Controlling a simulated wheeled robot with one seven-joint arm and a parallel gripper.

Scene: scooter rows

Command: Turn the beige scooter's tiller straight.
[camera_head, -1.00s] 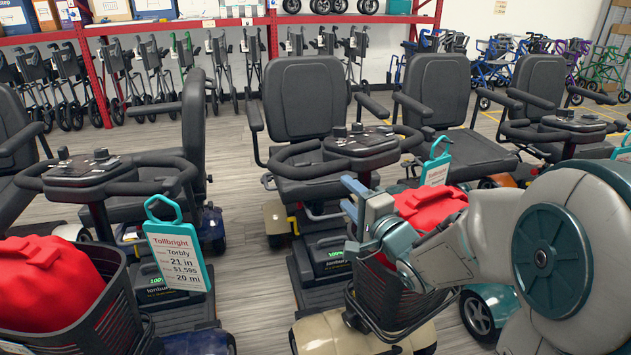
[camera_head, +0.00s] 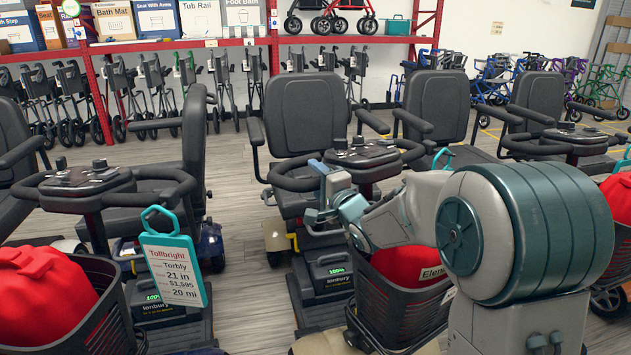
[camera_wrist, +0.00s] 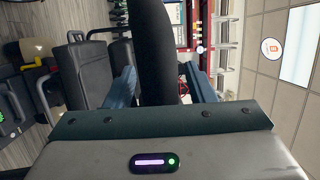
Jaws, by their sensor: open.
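The beige scooter stands in the middle of the head view, with a beige front fender (camera_head: 325,343) and a black seat (camera_head: 308,115). Its tiller has a dark console (camera_head: 364,152) and a looped handlebar (camera_head: 290,181); the loop's left side sits lower in the picture than its right. My gripper (camera_head: 318,192) is at the left part of this handlebar. In the wrist view my gripper (camera_wrist: 163,82) is open, with a thick dark bar (camera_wrist: 155,45) running between its two blue fingers. Whether the fingers touch the bar cannot be told. My arm hides part of the tiller column.
A front basket (camera_head: 402,305) with a red bag (camera_head: 408,265) sits below my arm. Another scooter's tiller (camera_head: 90,180), a price tag (camera_head: 172,268) and a red-filled basket (camera_head: 90,325) are at left. More scooters stand at right. Grey floor (camera_head: 240,200) shows between the rows.

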